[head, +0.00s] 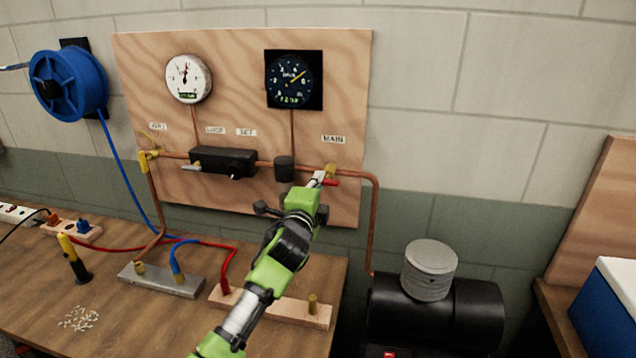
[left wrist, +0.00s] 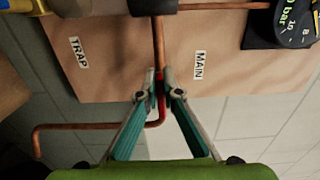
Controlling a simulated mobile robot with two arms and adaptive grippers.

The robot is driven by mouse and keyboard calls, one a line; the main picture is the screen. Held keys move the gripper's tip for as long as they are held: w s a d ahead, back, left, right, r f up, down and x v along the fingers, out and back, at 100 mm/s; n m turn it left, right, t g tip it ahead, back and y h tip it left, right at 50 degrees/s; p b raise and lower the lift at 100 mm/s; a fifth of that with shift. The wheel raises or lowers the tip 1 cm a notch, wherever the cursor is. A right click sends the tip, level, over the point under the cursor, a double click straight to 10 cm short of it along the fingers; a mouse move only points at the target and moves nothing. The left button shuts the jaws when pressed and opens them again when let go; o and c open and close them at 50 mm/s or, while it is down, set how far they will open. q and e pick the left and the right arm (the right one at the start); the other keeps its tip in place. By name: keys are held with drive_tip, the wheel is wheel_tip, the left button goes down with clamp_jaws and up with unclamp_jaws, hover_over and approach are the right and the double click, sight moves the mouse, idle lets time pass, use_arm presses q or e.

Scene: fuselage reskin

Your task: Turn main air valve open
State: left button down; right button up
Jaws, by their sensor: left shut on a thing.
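The main air valve (head: 331,169) is a small brass body on the copper pipe, below the MAIN label (head: 333,139). Its red handle (head: 332,183) sticks out to the right, roughly along the pipe. My left gripper (head: 320,180) is at the valve, its tips on the handle. In the left wrist view, the gripper (left wrist: 157,90) has its two fingertips close together on the red handle (left wrist: 160,84), in line with the copper pipe (left wrist: 158,45). The fingers hide part of the handle and valve. My right gripper is not in view.
The plywood board (head: 240,60) carries a white gauge (head: 188,79), a dark gauge (head: 293,79) and a black regulator block (head: 223,161). A blue hose reel (head: 68,84) hangs at left. A black compressor tank (head: 435,312) stands right of the wooden bench (head: 60,300).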

use_arm(q)
drive_tip(key=shift+f, duration=0.1)
drive_tip(key=c, duration=2.2)
unclamp_jaws()
drive_tip(key=s, duration=0.4)
drive_tip(key=s+a, duration=0.1)
drive_tip(key=s, duration=0.3)
drive_tip(key=s+a, duration=0.1)
drive_tip(key=s, duration=0.2)
drive_tip(key=shift+s+a, duration=0.2)
drive_tip(key=shift+s, duration=0.2)
